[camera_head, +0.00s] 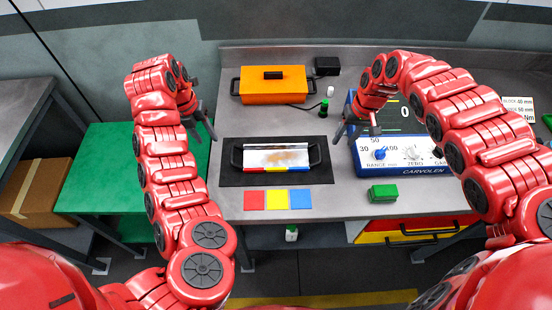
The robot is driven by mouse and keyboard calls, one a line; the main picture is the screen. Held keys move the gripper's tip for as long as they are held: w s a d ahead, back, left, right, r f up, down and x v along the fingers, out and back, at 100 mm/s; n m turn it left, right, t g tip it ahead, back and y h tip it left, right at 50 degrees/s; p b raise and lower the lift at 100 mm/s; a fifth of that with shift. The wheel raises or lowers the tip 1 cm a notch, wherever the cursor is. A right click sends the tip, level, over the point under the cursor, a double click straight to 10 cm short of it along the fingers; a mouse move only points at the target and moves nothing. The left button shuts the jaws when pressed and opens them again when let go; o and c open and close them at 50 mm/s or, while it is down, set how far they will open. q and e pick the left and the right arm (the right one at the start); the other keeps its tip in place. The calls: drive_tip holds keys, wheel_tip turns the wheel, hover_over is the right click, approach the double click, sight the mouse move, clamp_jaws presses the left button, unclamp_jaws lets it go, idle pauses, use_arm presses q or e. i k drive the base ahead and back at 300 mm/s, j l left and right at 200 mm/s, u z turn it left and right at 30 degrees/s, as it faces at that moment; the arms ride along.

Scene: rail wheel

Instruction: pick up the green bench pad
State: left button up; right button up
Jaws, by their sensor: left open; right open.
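My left gripper (201,124) is open and empty over the left side of the bench, far to the left of the pad. My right gripper (358,129) is open and empty in front of the blue instrument's left part, above and slightly left of the pad in the picture.
The blue instrument (408,171) stands right behind the pad. A black-handled tray (236,156) on a dark mat and red, yellow and blue squares (277,200) lie to the left. An orange box (290,82) is at the back. A larger green surface (95,180) is left of the bench.

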sight(377, 193)
drive_tip(key=k, duration=1)
